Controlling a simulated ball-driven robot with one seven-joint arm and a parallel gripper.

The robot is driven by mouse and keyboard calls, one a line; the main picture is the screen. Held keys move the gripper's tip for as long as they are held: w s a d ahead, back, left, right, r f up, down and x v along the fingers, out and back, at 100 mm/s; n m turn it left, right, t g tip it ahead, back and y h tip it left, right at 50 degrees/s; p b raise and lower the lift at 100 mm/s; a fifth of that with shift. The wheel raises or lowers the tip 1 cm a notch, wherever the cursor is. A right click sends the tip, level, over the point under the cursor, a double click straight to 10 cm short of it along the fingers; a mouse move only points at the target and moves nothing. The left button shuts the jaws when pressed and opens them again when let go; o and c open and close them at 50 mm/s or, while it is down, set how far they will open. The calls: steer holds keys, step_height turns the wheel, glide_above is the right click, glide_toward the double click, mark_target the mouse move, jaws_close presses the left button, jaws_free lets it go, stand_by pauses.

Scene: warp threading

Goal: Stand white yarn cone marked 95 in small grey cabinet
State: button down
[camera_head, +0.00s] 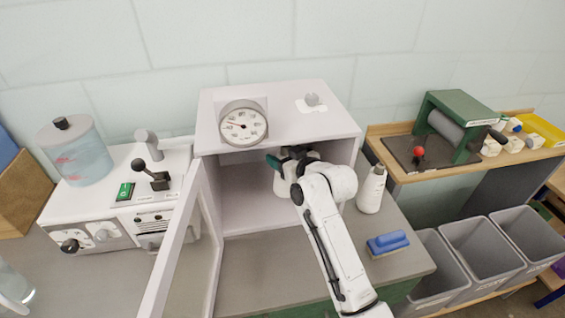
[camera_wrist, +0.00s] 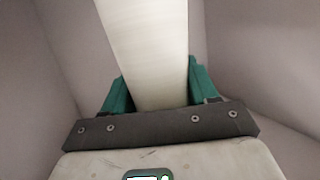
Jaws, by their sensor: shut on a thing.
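The small grey cabinet (camera_head: 207,138) stands on the counter with its door (camera_head: 178,250) swung open toward me. My gripper (camera_head: 290,160) reaches inside the cabinet, in its upper right part. In the wrist view the green fingers of my gripper (camera_wrist: 150,88) are shut on a pale, tapering body, the white yarn cone (camera_wrist: 143,45). The cabinet's inner walls (camera_wrist: 245,60) surround it there. No mark 95 shows. In the head view my arm and gripper largely hide the cone, and I cannot tell whether its base touches the cabinet floor.
A dial gauge (camera_head: 243,124) sits on the cabinet's top front. A white bottle (camera_head: 371,190) and a blue brush (camera_head: 388,242) stand close right of the cabinet. A lever machine (camera_head: 155,180) is on the left. Grey bins (camera_head: 487,246) are at the right.

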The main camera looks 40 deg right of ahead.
step_height(320, 180, down, 2)
steer(key=shift+f, duration=0.15)
steer(key=shift+w+d+f+p, duration=0.1)
steer(key=shift+w+f+p, duration=0.05)
steer(key=shift+f+p, duration=0.2)
steer(key=shift+f, duration=0.1)
steer(key=shift+c, duration=1.5)
jaws_free()
steer(key=b+v, duration=0.1)
steer(key=v, duration=1.1)
